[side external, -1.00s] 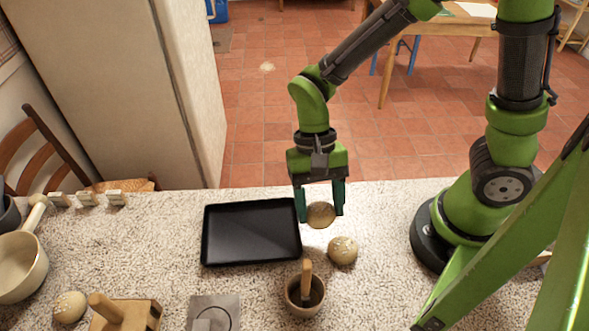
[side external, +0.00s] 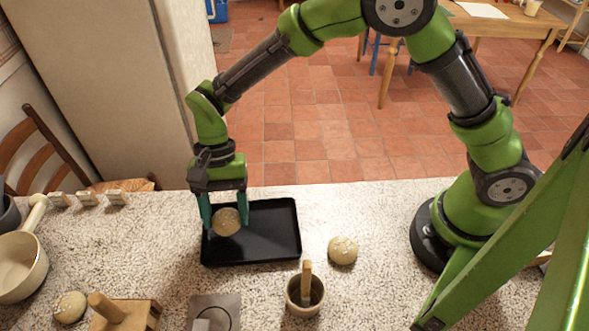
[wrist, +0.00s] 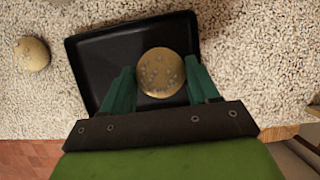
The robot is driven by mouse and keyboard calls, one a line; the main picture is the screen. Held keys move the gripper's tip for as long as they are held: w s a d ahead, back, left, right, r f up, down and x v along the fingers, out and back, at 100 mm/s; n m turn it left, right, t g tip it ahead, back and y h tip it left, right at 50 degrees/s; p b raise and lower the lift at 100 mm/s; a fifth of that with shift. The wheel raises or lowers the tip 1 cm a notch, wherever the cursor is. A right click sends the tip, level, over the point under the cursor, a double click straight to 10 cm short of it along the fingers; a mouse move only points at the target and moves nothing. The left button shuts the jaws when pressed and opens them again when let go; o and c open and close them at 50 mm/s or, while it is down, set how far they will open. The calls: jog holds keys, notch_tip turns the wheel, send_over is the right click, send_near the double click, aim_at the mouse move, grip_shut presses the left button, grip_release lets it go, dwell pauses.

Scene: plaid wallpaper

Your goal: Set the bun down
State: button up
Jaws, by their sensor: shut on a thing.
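A round tan speckled bun (side external: 227,222) is between the two teal fingers of my gripper (side external: 225,213), which is shut on it. The bun is over the left part of a black rectangular tray (side external: 275,232). In the wrist view the bun (wrist: 161,73) shows between the fingertips, with the tray (wrist: 105,62) around and beneath it. I cannot tell whether the bun touches the tray floor. A second bun (side external: 342,250) lies on the counter right of the tray; it also shows in the wrist view (wrist: 32,54). A third bun (side external: 69,307) lies at the front left.
A cup with a wooden handle in it (side external: 305,292) stands in front of the tray's right end. A grey plate (side external: 216,312), a wooden block with a knob (side external: 124,312) and a cream pan (side external: 22,262) are to the left. The tray's right half is empty.

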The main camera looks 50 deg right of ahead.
aim_at(227, 224)
jog(key=shift+w+a+f, duration=0.1)
jog(key=shift+f, duration=1.65)
jog(key=shift+f, duration=0.1)
jog(key=o, duration=0.8)
jog(key=v, duration=1.2)
jog(key=s+d+r+n+t, duration=0.2)
jog(key=s+d+r+t, duration=0.2)
jog(key=d+r, duration=0.7)
jog(key=s+d+t, duration=0.2)
jog(key=s+d, duration=0.1)
jog(key=s+d+n+t, duration=0.1)
jog(key=s+d+t, duration=0.1)
jog(key=s+d, duration=0.2)
jog(key=s+d+r+n+t+h, duration=0.1)
jog(key=s+d+t, duration=0.1)
jog(key=s+d, duration=0.1)
jog(key=shift+s+d+r, duration=0.1)
jog(key=shift+s+d, duration=0.15)
jog(key=shift+s, duration=0.05)
